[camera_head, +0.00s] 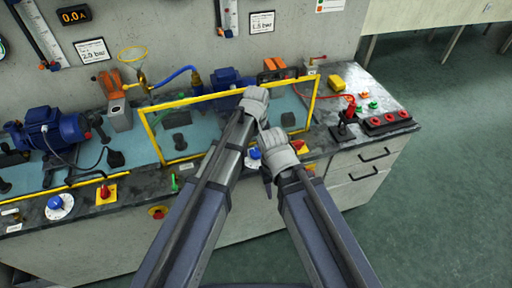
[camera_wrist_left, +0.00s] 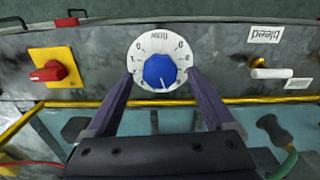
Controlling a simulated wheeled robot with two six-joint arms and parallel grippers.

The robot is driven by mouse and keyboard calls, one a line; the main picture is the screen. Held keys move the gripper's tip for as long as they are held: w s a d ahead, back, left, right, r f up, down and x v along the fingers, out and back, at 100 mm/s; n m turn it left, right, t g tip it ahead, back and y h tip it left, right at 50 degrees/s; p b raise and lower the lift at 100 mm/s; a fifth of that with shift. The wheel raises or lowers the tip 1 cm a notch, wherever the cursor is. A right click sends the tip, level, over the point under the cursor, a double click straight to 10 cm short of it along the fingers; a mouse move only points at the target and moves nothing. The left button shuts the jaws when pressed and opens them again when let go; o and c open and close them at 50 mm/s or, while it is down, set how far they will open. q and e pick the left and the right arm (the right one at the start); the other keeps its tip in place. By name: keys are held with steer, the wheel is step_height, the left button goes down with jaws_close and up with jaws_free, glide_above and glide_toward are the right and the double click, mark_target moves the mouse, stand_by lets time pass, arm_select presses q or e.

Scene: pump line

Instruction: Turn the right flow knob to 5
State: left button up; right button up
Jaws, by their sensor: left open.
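The right flow knob (camera_wrist_left: 160,70) is a blue knob on a round white dial (camera_wrist_left: 142,52). The dial appears upside down in the left wrist view, and a white mark on the knob points to the bottom of that picture. Its small numbers are hard to read. In the head view, the knob (camera_head: 253,153) is partly hidden by my arms. My left gripper (camera_wrist_left: 160,76) is open, with one dark finger on each side of the dial. I cannot tell if the fingers touch it.
A red switch on a yellow plate (camera_wrist_left: 52,70) and a white bleed lever (camera_wrist_left: 271,73) flank the dial. A yellow-framed panel (camera_head: 160,148) stands behind the knob. Another blue dial knob (camera_head: 56,203) is at the left. Open floor (camera_head: 440,200) lies to the right.

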mark_target(256, 152)
arm_select(q)
step_height(256, 152, up, 7)
steer(key=p, duration=0.6)
steer(key=shift+f, duration=0.1)
steer(key=s+a+m, duration=0.5)
steer(key=s+a, duration=0.7)
steer(key=a, duration=0.5)
steer(key=s+d+m+y, duration=0.1)
steer(key=s+d+m, duration=0.2)
steer(key=d, duration=0.8)
steer(key=shift+s+d, duration=0.2)
steer(key=shift+s, duration=0.85)
